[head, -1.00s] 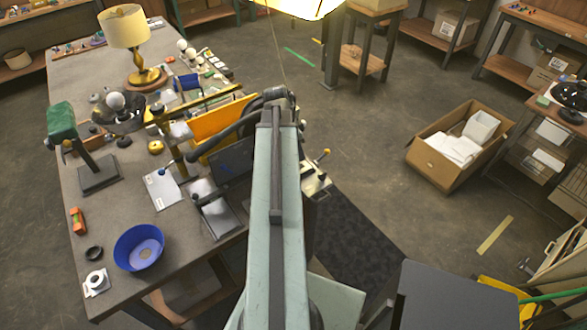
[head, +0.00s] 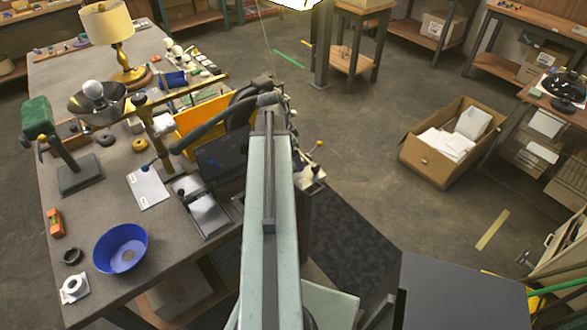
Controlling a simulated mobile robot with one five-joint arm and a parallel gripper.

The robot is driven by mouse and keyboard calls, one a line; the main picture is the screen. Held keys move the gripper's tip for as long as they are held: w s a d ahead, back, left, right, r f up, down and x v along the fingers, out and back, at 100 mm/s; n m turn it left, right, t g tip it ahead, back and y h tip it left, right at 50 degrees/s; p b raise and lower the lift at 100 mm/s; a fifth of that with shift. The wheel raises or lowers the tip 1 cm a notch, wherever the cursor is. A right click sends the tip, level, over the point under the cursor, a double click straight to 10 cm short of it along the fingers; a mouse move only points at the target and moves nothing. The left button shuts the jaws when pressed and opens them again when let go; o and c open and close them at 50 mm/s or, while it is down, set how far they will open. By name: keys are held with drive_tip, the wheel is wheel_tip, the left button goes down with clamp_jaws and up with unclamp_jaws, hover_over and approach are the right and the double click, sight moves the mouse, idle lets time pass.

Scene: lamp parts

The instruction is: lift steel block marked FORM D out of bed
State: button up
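No block with a readable FORM D mark shows in the head view, and I cannot make out its bed. A flat shiny metal piece (head: 207,214) lies in a dark shallow frame on the workbench (head: 75,215), left of my arm; I cannot tell if it is the block. My pale green arm reaches up the middle of the picture, with a dark joint and hose at its far end. My gripper cannot be made out; the far end of the arm is crowded by dark parts and a yellow panel (head: 200,125).
The bench holds a blue bowl (head: 120,248), a white sheet (head: 149,187), a green-headed stand (head: 80,175), an orange level (head: 56,222) and a table lamp (head: 106,25). An open carton (head: 452,142) stands on the floor at right. Floor between bench and carton is mostly clear.

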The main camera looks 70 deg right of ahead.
drive_tip(key=shift+f, duration=0.15)
clamp_jaws()
drive_tip(key=shift+p, duration=0.35)
